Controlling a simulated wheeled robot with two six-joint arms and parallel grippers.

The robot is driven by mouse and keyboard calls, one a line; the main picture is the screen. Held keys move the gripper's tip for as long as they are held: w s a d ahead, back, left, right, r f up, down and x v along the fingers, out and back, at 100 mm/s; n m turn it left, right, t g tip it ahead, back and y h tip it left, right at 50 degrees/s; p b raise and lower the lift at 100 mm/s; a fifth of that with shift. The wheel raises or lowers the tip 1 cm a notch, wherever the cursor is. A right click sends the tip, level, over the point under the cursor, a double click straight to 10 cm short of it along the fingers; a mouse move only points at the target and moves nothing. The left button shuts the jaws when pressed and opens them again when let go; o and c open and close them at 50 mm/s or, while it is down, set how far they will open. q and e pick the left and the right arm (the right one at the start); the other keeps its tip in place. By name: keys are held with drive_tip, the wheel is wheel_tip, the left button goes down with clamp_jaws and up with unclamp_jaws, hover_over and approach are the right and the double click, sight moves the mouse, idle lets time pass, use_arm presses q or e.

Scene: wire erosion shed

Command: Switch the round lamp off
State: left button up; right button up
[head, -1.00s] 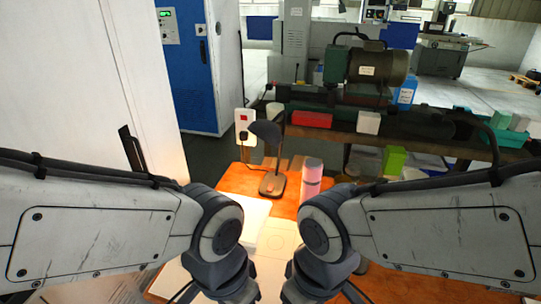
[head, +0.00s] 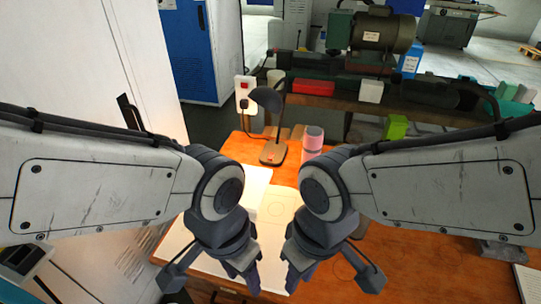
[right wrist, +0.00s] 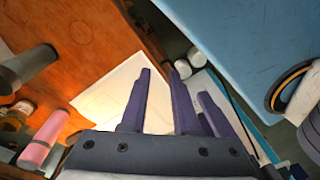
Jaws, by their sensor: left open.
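A dark desk lamp with a rounded shade (head: 267,99) stands upright on the orange table in the head view. Its base (head: 273,152) has a small reddish spot near the front. Warm bright light falls on the table beside it, so it appears lit. My left gripper (head: 212,283) is open and empty, low in the head view, nearer than the lamp and apart from it. My right gripper (head: 333,280) is open and empty to its right, also apart from the lamp. The right gripper's purple fingers (right wrist: 158,100) show in the right wrist view.
A white wall socket (head: 243,90) with a red switch and black plug is behind the lamp. A pink cylinder (head: 313,140) stands right of the lamp. White sheets (head: 272,215) lie in front. A bench (head: 400,117) with a motor and boxes is behind.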

wheel_tip(320, 180, up, 17)
drive_tip(key=p, duration=1.7)
drive_tip(key=shift+r, duration=0.15)
clamp_jaws()
drive_tip(key=shift+f, duration=0.2)
